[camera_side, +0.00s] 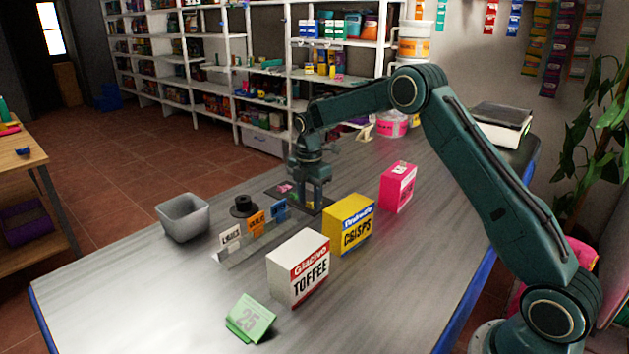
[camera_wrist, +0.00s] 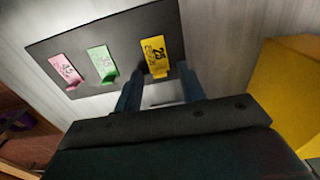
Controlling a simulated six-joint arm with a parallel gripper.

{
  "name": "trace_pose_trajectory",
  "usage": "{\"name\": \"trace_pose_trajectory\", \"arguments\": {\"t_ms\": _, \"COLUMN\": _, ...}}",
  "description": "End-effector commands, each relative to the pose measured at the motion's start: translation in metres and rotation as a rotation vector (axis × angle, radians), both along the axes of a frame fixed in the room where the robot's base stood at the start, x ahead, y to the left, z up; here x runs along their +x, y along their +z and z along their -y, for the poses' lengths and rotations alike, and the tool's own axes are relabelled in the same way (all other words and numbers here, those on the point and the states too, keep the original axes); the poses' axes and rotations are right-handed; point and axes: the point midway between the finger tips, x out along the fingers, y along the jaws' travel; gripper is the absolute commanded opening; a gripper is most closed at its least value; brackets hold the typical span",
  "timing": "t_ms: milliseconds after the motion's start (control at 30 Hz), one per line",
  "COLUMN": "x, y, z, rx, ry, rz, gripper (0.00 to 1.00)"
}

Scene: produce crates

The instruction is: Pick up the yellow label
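The yellow label (camera_wrist: 154,55), marked 25, stands on a dark mat (camera_wrist: 102,50) at the right end of a row in the wrist view. A green label (camera_wrist: 102,64) and a pink label (camera_wrist: 66,71) stand to its left. My gripper (camera_wrist: 160,72) is open, with one finger on each side of the yellow label's lower end. I cannot tell whether either finger touches it. In the side view my gripper (camera_side: 312,200) points down over the mat (camera_side: 283,189), and the yellow label is mostly hidden by the fingers.
A yellow crisps box (camera_side: 349,224) stands close to the mat, also at right in the wrist view (camera_wrist: 285,88). A pink box (camera_side: 398,187), a toffee box (camera_side: 299,268), a rail of tags (camera_side: 255,241), a grey bin (camera_side: 184,217) and a green 25 sign (camera_side: 250,318) share the counter.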

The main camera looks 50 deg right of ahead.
Motion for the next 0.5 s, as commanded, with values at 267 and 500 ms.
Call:
{"name": "trace_pose_trajectory", "arguments": {"t_ms": 267, "x": 0.0001, "y": -0.0019, "z": 0.0000, "rx": 0.000, "ry": 0.000, "rz": 0.001, "gripper": 0.40}}
{"name": "trace_pose_trajectory", "arguments": {"t_ms": 500, "x": 0.0002, "y": -0.0016, "z": 0.0000, "rx": 0.000, "ry": 0.000, "rz": 0.001, "gripper": 0.40}}
